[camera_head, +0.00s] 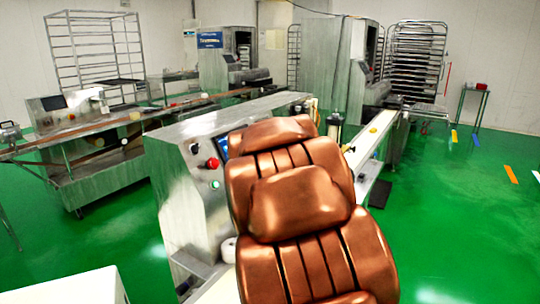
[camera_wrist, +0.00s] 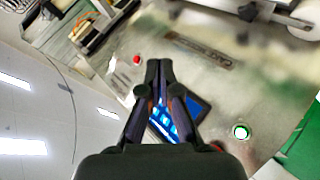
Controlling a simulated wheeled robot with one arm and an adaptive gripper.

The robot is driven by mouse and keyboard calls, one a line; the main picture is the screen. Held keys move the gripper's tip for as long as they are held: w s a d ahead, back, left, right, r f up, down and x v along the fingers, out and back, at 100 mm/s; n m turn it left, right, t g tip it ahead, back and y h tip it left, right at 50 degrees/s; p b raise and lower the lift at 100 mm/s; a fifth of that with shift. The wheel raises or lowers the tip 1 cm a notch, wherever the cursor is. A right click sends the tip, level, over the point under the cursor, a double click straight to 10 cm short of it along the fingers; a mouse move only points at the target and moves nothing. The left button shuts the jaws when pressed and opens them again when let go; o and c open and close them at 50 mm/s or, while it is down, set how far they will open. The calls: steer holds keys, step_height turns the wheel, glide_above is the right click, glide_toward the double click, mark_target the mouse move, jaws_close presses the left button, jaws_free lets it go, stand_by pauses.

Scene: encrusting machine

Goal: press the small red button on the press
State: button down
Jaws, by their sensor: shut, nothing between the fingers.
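In the wrist view a small red button (camera_wrist: 136,60) sits on the pale metal panel of the press, just left of my gripper's tips. My gripper (camera_wrist: 158,64) is shut and empty, its fingers together over the panel; I cannot tell how far the tips are from the surface. In the head view a red button (camera_head: 212,163) shows on the end face of the metal machine (camera_head: 180,190); I cannot tell if it is the same one. My copper-coloured arm hides my gripper and part of the machine there.
A blue screen (camera_wrist: 190,108) lies partly behind my fingers. A lit greenish-white button (camera_wrist: 240,132) is at the lower right of the wrist view. A dark label plate (camera_wrist: 200,49) is right of the tips. Green floor (camera_head: 460,220) is open at the right.

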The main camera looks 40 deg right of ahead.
steer(key=w+d+r+n+t+y+b, duration=0.1)
steer(key=w+d+n+t+b, duration=0.1)
steer(key=w+d+n+t, duration=0.3)
steer(key=w+d+r+n+t+b, duration=0.1)
steer(key=w+d+n+t, duration=0.4)
steer(key=d, duration=0.9)
steer(key=shift+w+n+y+b, duration=0.35)
steer(key=shift+n+y, duration=0.05)
steer(key=shift+n, duration=0.8)
steer(key=shift+r, duration=0.1)
steer(key=w+a+f+b, duration=0.2)
steer(key=w+f+b, duration=0.1)
steer(key=w, duration=0.4)
steer(key=shift+w+f+b, duration=0.25)
steer(key=shift+f+b, duration=0.15)
steer(key=shift+f, duration=0.1)
steer(key=shift+w+a+f, duration=0.1)
steer(key=shift+w+a, duration=0.05)
steer(key=shift+a, duration=0.05)
steer(key=shift+w+f, duration=0.1)
steer(key=shift+w, duration=0.15)
